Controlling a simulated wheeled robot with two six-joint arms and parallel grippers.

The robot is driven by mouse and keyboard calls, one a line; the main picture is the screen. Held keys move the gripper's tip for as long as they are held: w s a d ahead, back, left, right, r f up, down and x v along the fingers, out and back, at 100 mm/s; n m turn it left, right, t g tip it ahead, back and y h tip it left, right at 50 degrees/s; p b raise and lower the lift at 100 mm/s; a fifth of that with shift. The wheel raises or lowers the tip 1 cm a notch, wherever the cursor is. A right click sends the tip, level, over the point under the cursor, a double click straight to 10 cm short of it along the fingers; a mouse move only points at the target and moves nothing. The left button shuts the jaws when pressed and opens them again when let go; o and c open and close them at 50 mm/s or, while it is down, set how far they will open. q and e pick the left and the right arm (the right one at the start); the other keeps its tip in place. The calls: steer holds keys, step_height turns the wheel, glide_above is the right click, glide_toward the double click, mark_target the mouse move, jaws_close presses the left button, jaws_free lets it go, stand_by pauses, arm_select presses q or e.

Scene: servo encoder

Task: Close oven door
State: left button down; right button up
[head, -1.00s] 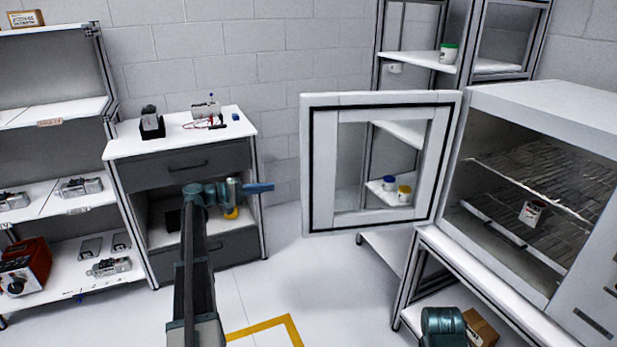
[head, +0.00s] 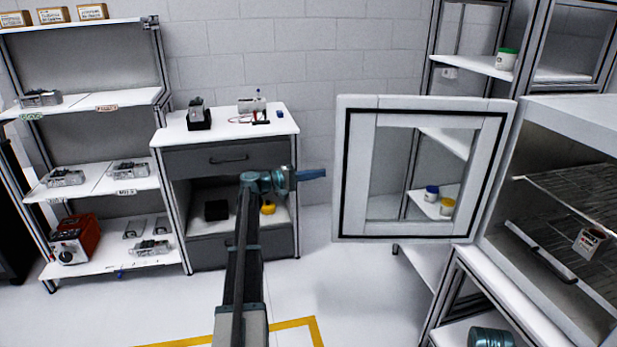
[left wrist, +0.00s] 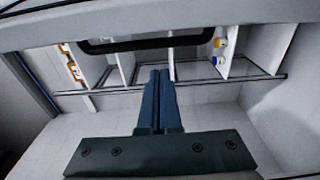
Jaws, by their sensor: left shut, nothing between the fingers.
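The oven (head: 566,110) stands at the right with its chamber open to view. Its white-framed door (head: 362,165), with a dark-edged window, is swung wide open to the left of the chamber. My left gripper (head: 318,174) is shut and empty. In the head view its blue fingertips point right, close to the left edge of the door; I cannot tell whether they touch it. In the left wrist view the gripper (left wrist: 157,100) shows its two fingers together, with a pale frame and a dark bar across the top. My right gripper is not visible.
A small labelled container (head: 589,241) sits on the rack inside the oven. A drawer cabinet (head: 228,160) stands behind my left arm. Storage shelves (head: 90,178) stand at the left, and another rack (head: 462,65) stands behind the door. The floor between is clear.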

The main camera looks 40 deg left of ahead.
arm_select(q)
steer(key=d, duration=0.4)
steer(key=shift+d, duration=0.4)
